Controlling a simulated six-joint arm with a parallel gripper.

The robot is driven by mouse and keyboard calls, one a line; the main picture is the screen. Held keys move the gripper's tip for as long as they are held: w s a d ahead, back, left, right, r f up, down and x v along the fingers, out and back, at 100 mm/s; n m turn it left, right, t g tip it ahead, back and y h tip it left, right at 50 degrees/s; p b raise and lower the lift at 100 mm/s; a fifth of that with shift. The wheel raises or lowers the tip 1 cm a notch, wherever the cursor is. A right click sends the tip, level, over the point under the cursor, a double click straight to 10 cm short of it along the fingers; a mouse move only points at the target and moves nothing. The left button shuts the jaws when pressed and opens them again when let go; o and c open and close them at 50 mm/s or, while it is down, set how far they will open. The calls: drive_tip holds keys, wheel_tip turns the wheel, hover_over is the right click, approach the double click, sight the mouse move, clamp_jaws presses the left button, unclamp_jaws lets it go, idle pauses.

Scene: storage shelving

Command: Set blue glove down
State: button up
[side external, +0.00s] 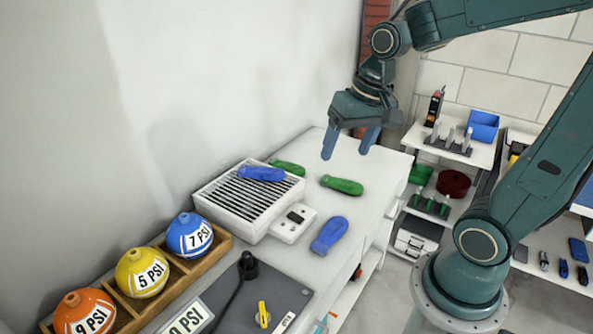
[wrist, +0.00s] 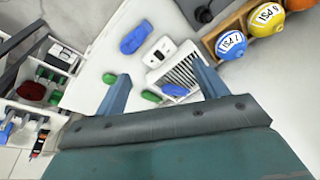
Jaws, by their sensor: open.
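One blue glove (side external: 262,173) lies on top of the slatted white box, and it also shows between my fingers in the wrist view (wrist: 174,89). A second blue glove (side external: 330,236) lies flat on the white bench in front of the box; the wrist view shows it too (wrist: 136,37). My gripper (side external: 347,154) is open and empty, above the bench at its far end, apart from both blue gloves. Its two blue fingers are spread wide in the wrist view (wrist: 161,68).
A green glove (side external: 342,186) lies on the bench below my gripper; another (side external: 288,167) lies behind the slatted box (side external: 222,212). Labelled balls (side external: 190,236) sit in a wooden rack (side external: 219,246) at the left. Shelves with a blue bin (side external: 484,125) stand at the right.

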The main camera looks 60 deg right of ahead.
drive_tip(key=s+a+r+n+t, duration=0.2)
drive_tip(key=s+a+r+n, duration=0.2)
drive_tip(key=s, duration=0.5)
drive_tip(key=shift+n+t, duration=0.4)
drive_tip(key=shift+n, duration=0.6)
